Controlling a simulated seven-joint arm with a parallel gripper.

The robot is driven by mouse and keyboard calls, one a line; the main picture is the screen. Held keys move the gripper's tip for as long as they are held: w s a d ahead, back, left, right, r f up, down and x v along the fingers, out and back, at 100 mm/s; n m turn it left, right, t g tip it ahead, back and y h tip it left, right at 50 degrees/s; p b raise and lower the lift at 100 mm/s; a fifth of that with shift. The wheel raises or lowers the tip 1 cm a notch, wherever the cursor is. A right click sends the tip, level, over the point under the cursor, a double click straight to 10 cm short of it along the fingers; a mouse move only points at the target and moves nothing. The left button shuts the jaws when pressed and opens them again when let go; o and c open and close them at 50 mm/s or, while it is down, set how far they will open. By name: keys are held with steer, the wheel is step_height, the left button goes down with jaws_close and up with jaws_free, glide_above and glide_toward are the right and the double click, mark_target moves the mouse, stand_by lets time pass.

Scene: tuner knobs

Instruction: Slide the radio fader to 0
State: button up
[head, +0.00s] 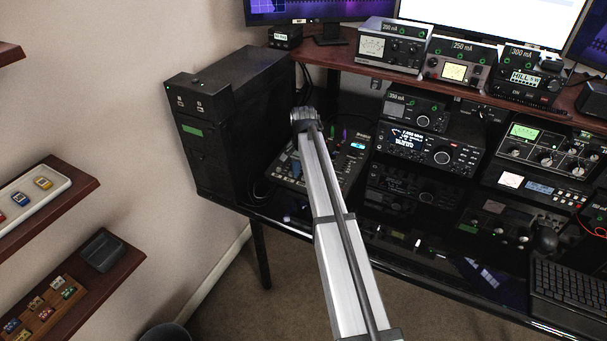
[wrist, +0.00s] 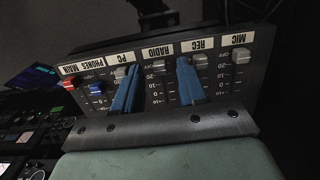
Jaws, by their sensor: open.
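The mixer panel (wrist: 222,100) fills the middle of the wrist view, its labels upside down. The radio fader (wrist: 158,67) is a grey cap just below the RADIO label (wrist: 158,51), close to the OFF end of its scale. My gripper (wrist: 159,64) is open, with one blue finger on each side of the radio fader. I see gaps between the fingers and the cap; contact cannot be told. In the head view the mixer (head: 345,165) lies on the desk, partly behind my arm, and the fingertips are hidden.
A grey REC fader (wrist: 200,61) is just right of the right finger. A grey PC fader (wrist: 121,71) is close to the left finger. A black cabinet (head: 215,135) stands left of the mixer, and radio units (head: 430,148) stand right of it.

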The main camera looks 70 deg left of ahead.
steer(key=shift+f, duration=0.6)
steer(key=shift+c, duration=0.2)
jaws_close()
